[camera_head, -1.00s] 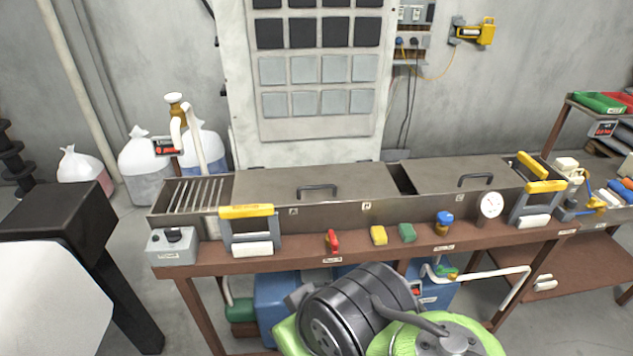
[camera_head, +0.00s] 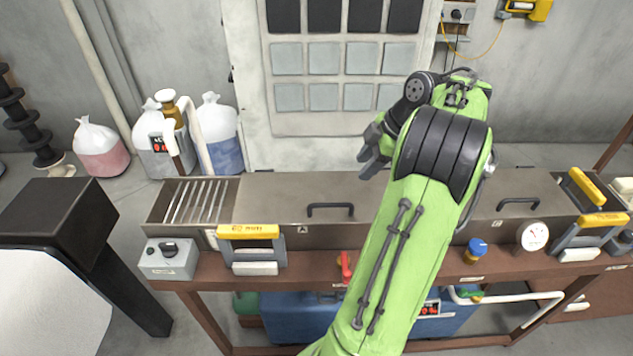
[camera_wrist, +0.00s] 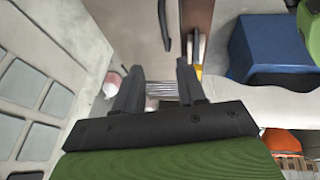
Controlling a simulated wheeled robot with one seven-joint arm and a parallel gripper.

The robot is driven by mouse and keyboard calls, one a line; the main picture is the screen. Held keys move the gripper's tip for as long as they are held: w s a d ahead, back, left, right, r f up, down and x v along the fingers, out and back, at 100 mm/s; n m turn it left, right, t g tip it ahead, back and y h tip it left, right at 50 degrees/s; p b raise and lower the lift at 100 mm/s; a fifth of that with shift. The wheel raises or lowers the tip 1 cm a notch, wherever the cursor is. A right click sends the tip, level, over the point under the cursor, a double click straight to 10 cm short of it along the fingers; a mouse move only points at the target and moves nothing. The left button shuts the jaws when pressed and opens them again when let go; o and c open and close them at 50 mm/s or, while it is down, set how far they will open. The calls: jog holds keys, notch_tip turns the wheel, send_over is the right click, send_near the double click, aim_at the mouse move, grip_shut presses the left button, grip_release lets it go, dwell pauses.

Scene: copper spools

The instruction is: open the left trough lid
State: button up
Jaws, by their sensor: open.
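The left trough lid (camera_head: 275,189) is a flat grey metal plate lying shut over the trough, right of an open slatted section. Its black bar handle (camera_head: 330,208) stands near the front edge, and the handle also shows at the top of the wrist view (camera_wrist: 165,22). My gripper (camera_head: 367,160) is open and empty, raised above the back of the trough, to the right of the handle and apart from it. In the wrist view my gripper's two dark fingers (camera_wrist: 158,85) are spread, with the slatted section between and beyond them.
The right lid has its own black handle (camera_head: 518,202). Yellow-topped clamps stand at the left (camera_head: 248,232) and right (camera_head: 603,220) of the bench front. A red-handled valve (camera_head: 345,266), a blue-capped part (camera_head: 476,248) and a gauge (camera_head: 532,236) line the front. A panelled white board stands behind.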

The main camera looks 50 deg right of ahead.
aim_at(332, 204)
jog(key=b+x, duration=0.1)
jog(key=x, duration=0.4)
jog(key=b+x, duration=0.2)
jog(key=x, duration=0.3)
jog(key=a+b+x, duration=0.1)
jog(key=x, duration=0.4)
jog(key=shift+f, duration=0.15)
jog(key=shift+s+a, duration=0.1)
grip_shut()
